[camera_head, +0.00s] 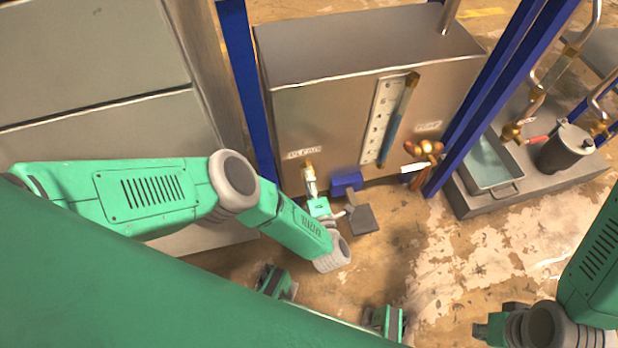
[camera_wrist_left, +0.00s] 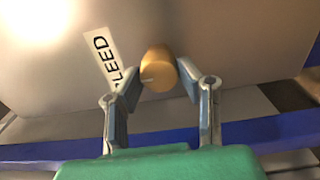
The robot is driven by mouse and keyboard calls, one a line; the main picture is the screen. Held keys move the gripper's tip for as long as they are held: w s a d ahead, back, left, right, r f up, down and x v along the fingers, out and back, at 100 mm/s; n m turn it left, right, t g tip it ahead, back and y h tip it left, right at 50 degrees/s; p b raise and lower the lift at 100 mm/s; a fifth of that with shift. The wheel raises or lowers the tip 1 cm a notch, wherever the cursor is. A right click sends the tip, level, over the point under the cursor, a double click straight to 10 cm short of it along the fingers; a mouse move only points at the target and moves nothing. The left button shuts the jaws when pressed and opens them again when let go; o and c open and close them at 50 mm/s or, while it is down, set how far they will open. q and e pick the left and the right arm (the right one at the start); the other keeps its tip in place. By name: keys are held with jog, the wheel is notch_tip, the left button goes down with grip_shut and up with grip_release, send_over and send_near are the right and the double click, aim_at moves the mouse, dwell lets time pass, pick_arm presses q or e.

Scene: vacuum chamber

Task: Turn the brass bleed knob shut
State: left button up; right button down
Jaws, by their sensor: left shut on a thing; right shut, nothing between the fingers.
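The brass bleed knob (camera_wrist_left: 158,68) is a small rounded cylinder on the tank's front face, beside a white BLEED label (camera_wrist_left: 108,62). A thin pale line shows on its side. My left gripper (camera_wrist_left: 161,80) is shut on the knob, with one finger on each side. In the head view the left gripper (camera_head: 310,183) reaches up to the knob (camera_head: 309,165) just below the label (camera_head: 305,153). My right arm shows at the lower right edge, away from the tank; I cannot make out its gripper fingers.
The steel tank (camera_head: 345,115) carries a gauge strip (camera_head: 380,118) and a brass-and-copper valve (camera_head: 424,150) at its right. Blue frame posts (camera_head: 250,95) flank it. A tray (camera_head: 490,165) and a grey pot (camera_head: 565,150) stand right. The floor (camera_head: 450,255) in front is mostly clear.

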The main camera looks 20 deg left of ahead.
pick_arm(q)
jog(key=shift+s+f, duration=0.2)
jog(key=shift+f, duration=0.05)
jog(key=o, duration=1.1)
jog(key=shift+o, duration=0.2)
jog(key=shift+w+r, duration=0.1)
jog(key=v, duration=0.7)
jog(key=shift+d, duration=0.15)
jog(key=shift+s, duration=0.25)
